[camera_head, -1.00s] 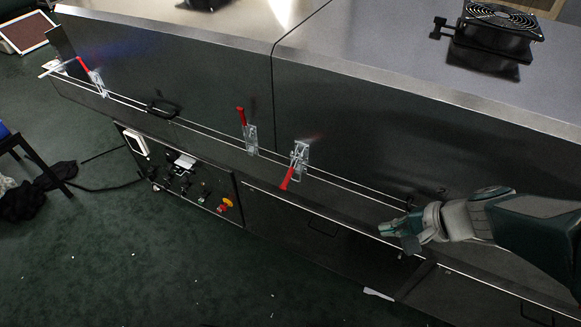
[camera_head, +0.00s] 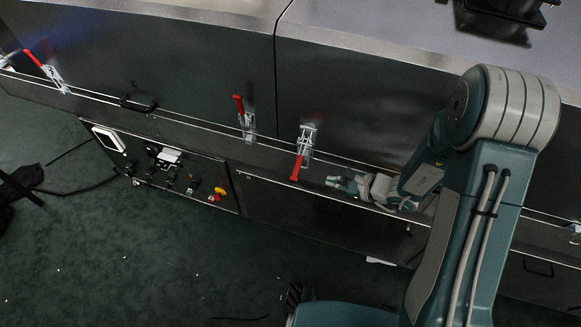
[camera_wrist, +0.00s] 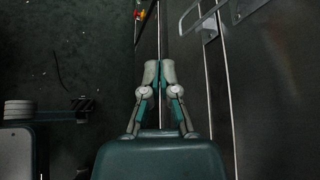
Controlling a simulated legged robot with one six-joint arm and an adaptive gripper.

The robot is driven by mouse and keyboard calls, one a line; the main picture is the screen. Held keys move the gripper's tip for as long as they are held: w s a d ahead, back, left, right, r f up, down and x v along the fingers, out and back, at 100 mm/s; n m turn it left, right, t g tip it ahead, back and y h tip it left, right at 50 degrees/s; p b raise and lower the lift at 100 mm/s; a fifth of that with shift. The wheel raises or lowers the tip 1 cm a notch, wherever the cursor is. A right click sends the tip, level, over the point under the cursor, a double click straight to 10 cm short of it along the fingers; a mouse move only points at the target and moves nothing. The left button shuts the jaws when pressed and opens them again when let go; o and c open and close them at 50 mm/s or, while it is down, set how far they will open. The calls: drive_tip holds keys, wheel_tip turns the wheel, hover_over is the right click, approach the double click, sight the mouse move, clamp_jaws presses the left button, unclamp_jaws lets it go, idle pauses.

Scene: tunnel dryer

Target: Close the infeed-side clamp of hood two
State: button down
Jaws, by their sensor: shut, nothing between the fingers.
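The clamp (camera_head: 305,147) just right of the hood seam has its red handle pointing down; no label shows which hood is two. Left of the seam, another clamp (camera_head: 246,120) has its red handle up. A third clamp (camera_head: 54,80) at far left has its red handle tilted up and left. My gripper (camera_head: 335,182) is shut and empty, to the right of and below the handle-down clamp, apart from it. In the wrist view my gripper (camera_wrist: 158,70) has its fingertips together, with metal bars, probably clamp parts (camera_wrist: 245,9), at the top.
A thin rail (camera_head: 190,127) runs along the hoods' lower edge. A dark handle (camera_head: 137,104) sticks out on the left hood. Below is a control panel (camera_head: 160,165) with a yellow-and-red knob. The green floor (camera_head: 130,255) in front is mostly clear.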

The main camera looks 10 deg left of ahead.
sight(300, 159)
drive_tip(key=x, duration=0.9)
drive_tip(key=r, duration=0.2)
drive_tip(key=s+a+r, duration=0.1)
drive_tip(key=shift+r, duration=0.1)
idle(0.4)
drive_tip(key=shift+d, duration=0.1)
